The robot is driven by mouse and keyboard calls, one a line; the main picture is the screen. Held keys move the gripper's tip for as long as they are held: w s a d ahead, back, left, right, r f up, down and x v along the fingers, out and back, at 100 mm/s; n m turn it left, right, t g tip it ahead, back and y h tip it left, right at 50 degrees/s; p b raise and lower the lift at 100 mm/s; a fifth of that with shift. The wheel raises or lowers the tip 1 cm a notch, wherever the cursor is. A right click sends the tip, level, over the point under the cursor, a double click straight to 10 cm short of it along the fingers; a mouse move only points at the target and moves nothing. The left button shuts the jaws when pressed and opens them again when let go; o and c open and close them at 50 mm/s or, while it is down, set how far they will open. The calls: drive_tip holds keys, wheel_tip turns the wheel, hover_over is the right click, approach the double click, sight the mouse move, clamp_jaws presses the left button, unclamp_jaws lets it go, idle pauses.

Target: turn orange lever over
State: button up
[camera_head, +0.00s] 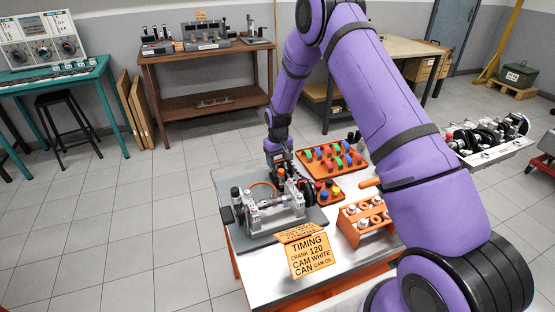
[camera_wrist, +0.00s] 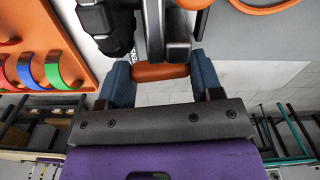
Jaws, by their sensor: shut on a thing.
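The orange lever (camera_wrist: 160,72) shows as a short orange grip in the wrist view, between my gripper's two blue fingers. My gripper (camera_wrist: 162,80) is shut on it, one finger at each end. Dark grey and black parts of the mechanism stand just beyond the lever. In the head view my gripper (camera_head: 279,164) is at the back of the grey engine block (camera_head: 272,214), which sits on a dark mat on the workbench. The lever cannot be made out clearly in the head view, where the gripper and nearby parts crowd it.
An orange tray (camera_head: 312,151) of coloured half-rings lies close behind and right of the block; it also shows in the wrist view (camera_wrist: 72,20). A small orange tray (camera_head: 322,200), an orange rack (camera_head: 350,230) and a timing sign (camera_head: 309,255) stand nearby. An orange hose (camera_wrist: 268,7) curves close by.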

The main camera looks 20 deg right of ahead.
sight(278, 160)
drive_tip(key=shift+s+m, duration=0.1)
drive_tip(key=shift+m, duration=0.6)
drive_tip(key=o, duration=0.9)
drive_tip(key=shift+r, duration=0.15)
wheel_tip(278, 160, up, 11)
drive_tip(key=shift+f, duration=0.2)
